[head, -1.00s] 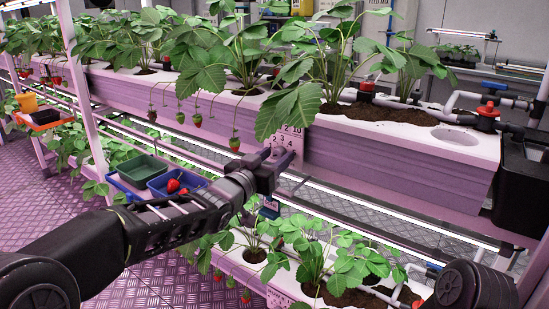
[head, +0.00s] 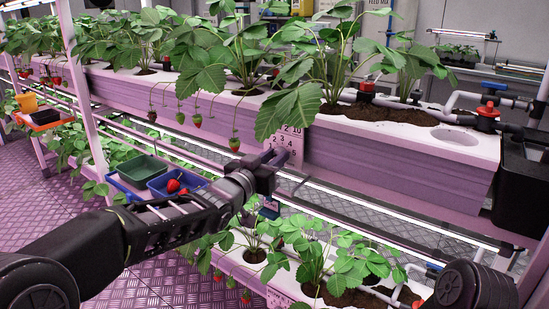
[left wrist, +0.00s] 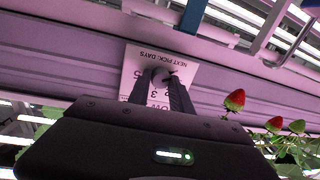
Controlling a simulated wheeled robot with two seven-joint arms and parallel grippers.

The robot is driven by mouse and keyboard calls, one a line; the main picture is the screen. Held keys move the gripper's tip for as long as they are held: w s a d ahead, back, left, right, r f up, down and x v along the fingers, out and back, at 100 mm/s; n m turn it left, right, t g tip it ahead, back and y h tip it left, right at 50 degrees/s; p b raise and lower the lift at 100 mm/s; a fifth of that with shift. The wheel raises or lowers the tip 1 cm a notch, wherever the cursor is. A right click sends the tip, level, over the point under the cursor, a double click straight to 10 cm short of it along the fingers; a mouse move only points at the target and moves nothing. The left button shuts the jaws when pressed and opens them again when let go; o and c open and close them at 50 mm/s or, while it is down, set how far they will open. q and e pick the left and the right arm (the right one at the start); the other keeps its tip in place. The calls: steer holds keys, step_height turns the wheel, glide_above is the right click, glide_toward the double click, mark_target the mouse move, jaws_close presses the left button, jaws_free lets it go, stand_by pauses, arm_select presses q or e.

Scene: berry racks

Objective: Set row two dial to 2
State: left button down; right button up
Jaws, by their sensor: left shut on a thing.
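The white dial plate (head: 289,138) with printed numbers is on the front face of the upper purple row, behind my left gripper in the head view. In the left wrist view the plate (left wrist: 132,72) appears upside down with "NEXT PICK, DAYS" on it. My left gripper (head: 276,160) is at the plate, its two fingers (left wrist: 160,82) shut on the small dial (left wrist: 159,74) at its middle. The fingers cover most of the dial, so I cannot tell which number it points to. My right gripper is out of view.
Strawberry plants (head: 320,55) and hanging berries (head: 234,144) are left of and above the plate. A blue tray (head: 160,190) with red berries and a green tray (head: 138,172) sit left of my forearm. A lower planted row (head: 235,262) lies below.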

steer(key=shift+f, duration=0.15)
arm_select(q)
steer(key=shift+f+m+b, duration=0.15)
steer(key=shift+m+b, duration=0.45)
steer(key=shift+b, duration=0.25)
steer(key=m+b, duration=0.5)
steer(key=shift+f+m+h+b, duration=0.2)
steer(key=shift+m+h+b, duration=0.1)
steer(key=shift+m+b, duration=0.1)
steer(key=m+b, duration=0.2)
steer(key=m, duration=0.2)
steer(key=shift+m+h+b, duration=0.3)
steer(key=shift+m+h, duration=0.1)
steer(key=m+h+b, duration=0.1)
steer(key=m, duration=0.4)
steer(key=shift+a+r, duration=0.1)
steer(key=shift+r, duration=0.05)
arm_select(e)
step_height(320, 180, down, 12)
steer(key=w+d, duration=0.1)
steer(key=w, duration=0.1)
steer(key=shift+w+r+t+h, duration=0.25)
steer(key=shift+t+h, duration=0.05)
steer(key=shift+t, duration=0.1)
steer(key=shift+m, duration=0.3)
arm_select(q)
steer(key=c, duration=1.2)
jaws_free()
steer(key=shift+o, duration=0.2)
